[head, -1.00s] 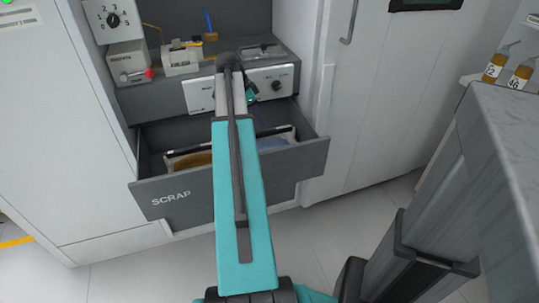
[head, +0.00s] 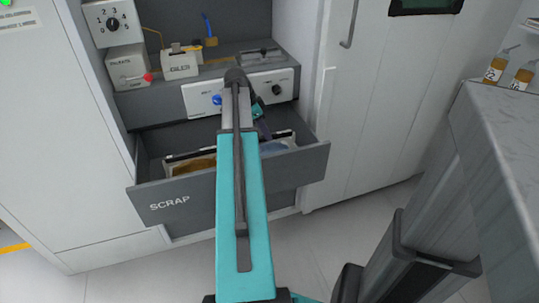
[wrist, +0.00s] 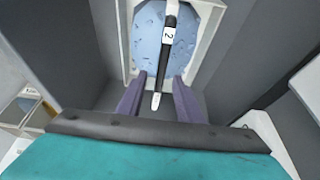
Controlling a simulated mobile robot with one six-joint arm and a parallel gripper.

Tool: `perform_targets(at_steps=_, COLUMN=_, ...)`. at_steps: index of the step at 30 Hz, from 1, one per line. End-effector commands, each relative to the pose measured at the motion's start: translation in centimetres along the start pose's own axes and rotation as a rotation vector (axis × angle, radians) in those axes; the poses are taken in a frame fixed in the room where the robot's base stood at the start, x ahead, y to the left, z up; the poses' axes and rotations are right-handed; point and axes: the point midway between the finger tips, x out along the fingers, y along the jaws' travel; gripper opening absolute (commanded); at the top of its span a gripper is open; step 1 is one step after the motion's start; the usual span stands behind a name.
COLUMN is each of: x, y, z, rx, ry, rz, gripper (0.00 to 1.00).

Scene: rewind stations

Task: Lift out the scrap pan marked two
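The scrap pan marked two (wrist: 211,38) is white-rimmed with blue contents. A black bar with a white tag "2" (wrist: 168,37) crosses its middle and ends in a pale tip. In the head view the blue-filled pan (head: 276,146) sits at the right inside the open scrap drawer (head: 225,200), partly hidden by my arm. My gripper (wrist: 159,82) is open, its purple fingers on either side of the bar's near end, apart from it. In the head view my gripper (head: 265,133) points down over the drawer; its fingertips are hard to see there.
A pan with tan contents (head: 193,166) lies left in the drawer. Above stand a knobbed panel (head: 272,88), small labelled boxes (head: 179,66) and a numbered dial (head: 112,22). A grey counter (head: 510,135) with bottles (head: 496,69) behind it is at right.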

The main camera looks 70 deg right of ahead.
Motion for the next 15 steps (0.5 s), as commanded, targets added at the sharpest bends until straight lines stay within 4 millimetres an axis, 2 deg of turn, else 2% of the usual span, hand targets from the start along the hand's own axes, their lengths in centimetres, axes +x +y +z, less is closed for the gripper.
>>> perform_targets(at_steps=3, x=2.0, y=0.1, z=0.1, rx=0.0, ry=-0.001, rz=0.002, gripper=0.33)
perform_targets(at_steps=7, x=3.4, y=0.0, z=0.1, rx=0.0, ry=0.0, rz=0.001, gripper=0.33)
perform_targets(at_steps=15, x=4.2, y=0.0, z=0.0, rx=0.0, ry=0.0, rz=0.0, gripper=0.33)
